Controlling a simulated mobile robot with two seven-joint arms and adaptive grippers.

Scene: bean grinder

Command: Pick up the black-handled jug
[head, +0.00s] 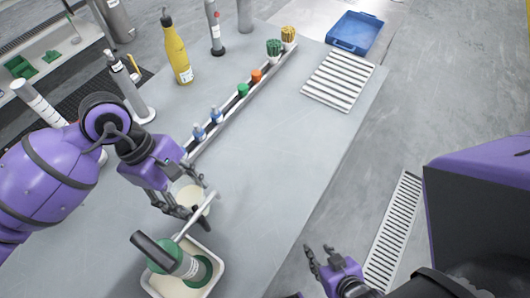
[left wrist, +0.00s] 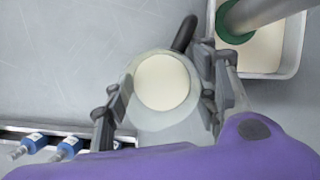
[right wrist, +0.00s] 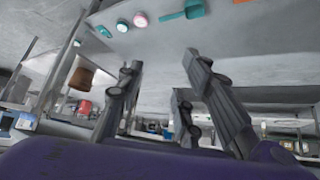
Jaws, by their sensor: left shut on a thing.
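The black-handled jug (left wrist: 162,84) is see-through with cream-coloured contents, seen from above in the left wrist view. Its black handle (left wrist: 184,33) points up and right in that view. My left gripper (left wrist: 160,104) has its fingers on opposite sides of the jug body, shut on it. In the head view the jug (head: 194,196) is partly hidden by my left gripper (head: 186,205). I cannot tell whether the jug touches the table. My right gripper (head: 324,261) is off the table's right side, open and empty, with its fingers apart in the right wrist view (right wrist: 165,95).
A grinder (head: 182,258) with a green base and long crank stands in a white tray (head: 150,284), close beside the jug. A rack (head: 228,112) holds small coloured items. The right-middle table is clear.

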